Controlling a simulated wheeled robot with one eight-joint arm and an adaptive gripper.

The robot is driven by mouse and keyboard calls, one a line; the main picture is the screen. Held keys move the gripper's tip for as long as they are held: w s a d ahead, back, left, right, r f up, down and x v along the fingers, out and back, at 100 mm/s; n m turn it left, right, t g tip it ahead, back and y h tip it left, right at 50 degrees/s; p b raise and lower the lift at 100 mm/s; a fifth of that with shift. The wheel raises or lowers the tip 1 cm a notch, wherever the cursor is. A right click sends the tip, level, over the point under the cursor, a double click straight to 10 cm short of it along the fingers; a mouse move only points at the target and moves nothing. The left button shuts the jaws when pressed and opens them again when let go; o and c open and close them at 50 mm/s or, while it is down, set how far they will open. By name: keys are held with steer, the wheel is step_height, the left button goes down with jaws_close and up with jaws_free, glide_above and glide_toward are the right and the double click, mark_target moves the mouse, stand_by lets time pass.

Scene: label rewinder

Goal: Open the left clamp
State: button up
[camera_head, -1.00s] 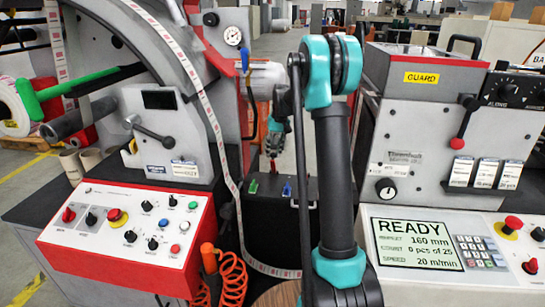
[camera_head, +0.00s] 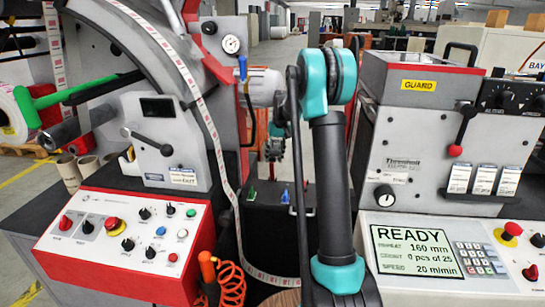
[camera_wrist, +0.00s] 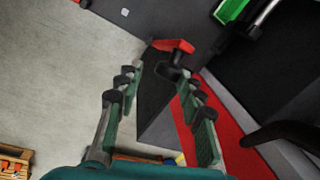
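My gripper in the wrist view (camera_wrist: 160,76) is open, with its green-padded fingers well apart and nothing between the pads. A red-topped piece (camera_wrist: 173,46) on a dark body lies beyond the fingertips. I cannot tell whether it is a clamp. In the head view, part of my gripper (camera_head: 275,142) shows behind my arm, beyond the machine's front. A black lever (camera_head: 150,142) sits on the grey left unit (camera_head: 185,130). None of these is marked as the left clamp.
A red-framed control panel (camera_head: 120,245) is at the lower left, with an orange coiled cable (camera_head: 230,285) beside it. A guard unit (camera_head: 425,130) with a red-knobbed lever (camera_head: 462,135) stands right of my arm. The wrist view shows open floor (camera_wrist: 60,80) at left.

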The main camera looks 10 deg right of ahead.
steer(key=shift+o, duration=1.2)
steer(key=shift+d, duration=0.15)
steer(key=shift+r, duration=0.15)
steer(key=r, duration=0.4)
steer(key=d+r, duration=0.1)
steer(key=r, duration=0.2)
steer(key=shift+r, duration=0.1)
steer(key=shift+s, duration=0.1)
